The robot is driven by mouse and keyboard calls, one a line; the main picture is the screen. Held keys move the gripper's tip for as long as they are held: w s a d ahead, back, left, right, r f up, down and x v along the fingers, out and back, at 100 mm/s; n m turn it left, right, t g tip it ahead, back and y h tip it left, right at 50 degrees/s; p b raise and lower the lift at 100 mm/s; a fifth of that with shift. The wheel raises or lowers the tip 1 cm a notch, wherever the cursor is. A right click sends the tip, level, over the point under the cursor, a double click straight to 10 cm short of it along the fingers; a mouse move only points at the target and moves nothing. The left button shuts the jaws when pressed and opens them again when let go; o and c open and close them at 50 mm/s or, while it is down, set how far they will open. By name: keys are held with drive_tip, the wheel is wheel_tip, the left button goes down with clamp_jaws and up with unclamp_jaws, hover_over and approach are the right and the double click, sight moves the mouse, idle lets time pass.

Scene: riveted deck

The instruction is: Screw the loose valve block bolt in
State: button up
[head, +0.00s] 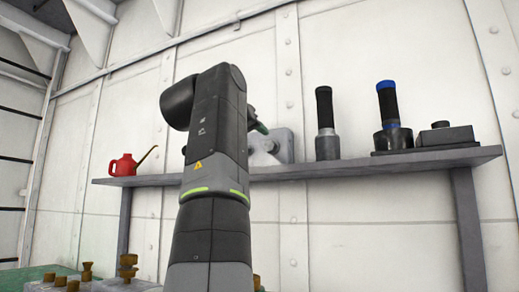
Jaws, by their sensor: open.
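A grey block (112,286), which looks like the valve block, shows at the bottom left on a green surface, cut off by the lower picture edge. A brass-coloured bolt (128,261) stands upright on it, taller than the other brass pieces. Whether it is the loose one, and how far it is in, I cannot tell. My arm rises through the middle of the view and hides what lies behind it. My gripper cannot be made out. A small dark part with a green end shows beside the arm; I cannot tell what it belongs to.
Several brass pieces (87,271) stand at the lower left. A grey shelf (350,168) runs along the white riveted wall. It bears a red oil can (123,166), a black-handled tool (325,122), a blue-banded tool (388,112) and a dark box (446,136).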

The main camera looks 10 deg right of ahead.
drive_tip(key=b+v, duration=0.1)
drive_tip(key=v, duration=0.4)
idle(0.3)
